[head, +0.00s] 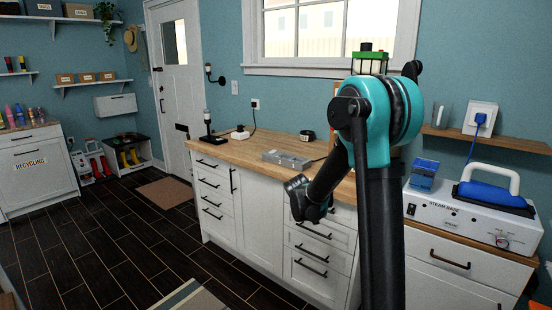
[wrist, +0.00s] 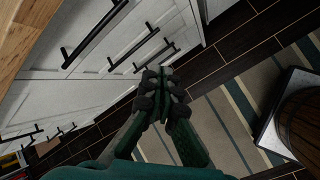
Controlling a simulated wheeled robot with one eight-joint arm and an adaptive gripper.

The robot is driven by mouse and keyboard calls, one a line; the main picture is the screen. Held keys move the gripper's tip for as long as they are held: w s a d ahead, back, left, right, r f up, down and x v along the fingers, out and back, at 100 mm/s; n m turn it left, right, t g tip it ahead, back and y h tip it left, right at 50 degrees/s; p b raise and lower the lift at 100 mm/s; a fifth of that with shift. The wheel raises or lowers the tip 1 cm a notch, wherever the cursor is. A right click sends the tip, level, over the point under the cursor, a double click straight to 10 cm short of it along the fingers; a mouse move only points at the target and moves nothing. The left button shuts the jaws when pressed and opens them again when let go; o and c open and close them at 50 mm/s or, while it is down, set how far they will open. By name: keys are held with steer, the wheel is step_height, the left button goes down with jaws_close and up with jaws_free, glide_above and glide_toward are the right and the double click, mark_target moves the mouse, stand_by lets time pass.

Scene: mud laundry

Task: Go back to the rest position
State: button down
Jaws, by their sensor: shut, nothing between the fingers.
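My gripper (wrist: 164,82) is shut and empty in the wrist view, its dark fingertips pressed together. It points down past the white drawer fronts, over the dark floor and near a striped rug. In the head view my arm rises at the right of centre and bends down to the left, its wrist end in front of the white cabinet (head: 259,219). The fingers cannot be made out clearly there.
The wooden counter (head: 237,150) bears a grey metal box (head: 286,159). A steam base (head: 464,210) with a blue iron stands at the right. A striped rug (head: 190,300) lies in front, and a wooden barrel (wrist: 300,125) is at the wrist view's right. Open floor lies left.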

steer(key=s+d+f+m+y, duration=0.1)
steer(key=s+m+y, duration=0.1)
steer(key=s+m, duration=0.7)
steer(key=s+d+f+m+g+y, duration=0.1)
steer(key=s+m, duration=0.8)
steer(key=s, duration=1.3)
steer(key=shift+s+d+y, duration=0.25)
steer(key=shift+d+y, duration=0.35)
steer(key=shift+d, duration=0.15)
